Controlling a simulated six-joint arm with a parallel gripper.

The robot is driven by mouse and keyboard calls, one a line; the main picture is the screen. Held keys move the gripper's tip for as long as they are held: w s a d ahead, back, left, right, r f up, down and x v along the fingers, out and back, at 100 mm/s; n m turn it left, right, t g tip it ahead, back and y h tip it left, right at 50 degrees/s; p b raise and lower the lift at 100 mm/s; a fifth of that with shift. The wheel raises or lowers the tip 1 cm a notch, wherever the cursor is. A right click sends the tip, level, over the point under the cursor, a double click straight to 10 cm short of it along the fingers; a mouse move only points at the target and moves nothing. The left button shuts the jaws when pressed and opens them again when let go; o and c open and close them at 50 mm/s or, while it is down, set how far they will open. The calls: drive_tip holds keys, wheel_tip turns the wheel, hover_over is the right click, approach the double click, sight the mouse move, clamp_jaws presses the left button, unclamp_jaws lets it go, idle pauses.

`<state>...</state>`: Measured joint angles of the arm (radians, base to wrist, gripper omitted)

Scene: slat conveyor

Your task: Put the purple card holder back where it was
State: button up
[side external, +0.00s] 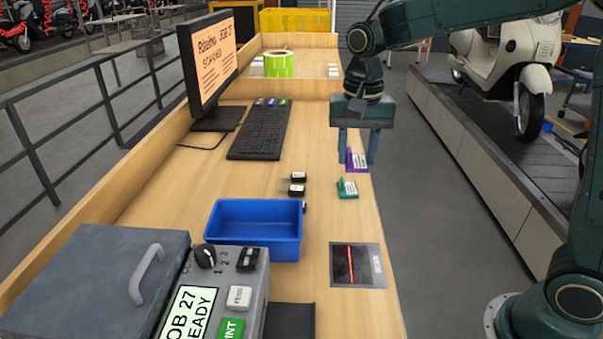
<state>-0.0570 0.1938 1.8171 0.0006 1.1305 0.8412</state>
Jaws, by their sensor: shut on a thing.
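The purple card holder (356,161) is near the right edge of the wooden bench, with a white card in it. My gripper (357,160) points down over it, one finger on each side. It is shut on the purple card holder. I cannot tell whether the holder touches the bench top. A green card holder (347,189) with a white card stands on the bench just in front of it.
A blue bin (254,229), small black items (297,184), a scanner plate (358,265) and a label printer (215,300) are nearer the camera. A keyboard (260,132) and monitor (209,70) stand left. Bench (325,140) between keyboard and gripper is clear.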

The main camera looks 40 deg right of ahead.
hover_over(350, 214)
wheel_tip(350, 214, down, 8)
drive_tip(key=shift+r, duration=0.1)
drive_tip(key=shift+f, duration=2.15)
drive_tip(key=shift+f, duration=0.1)
drive_tip(key=o, duration=1)
drive_tip(key=shift+c, duration=0.2)
wheel_tip(350, 214, up, 12)
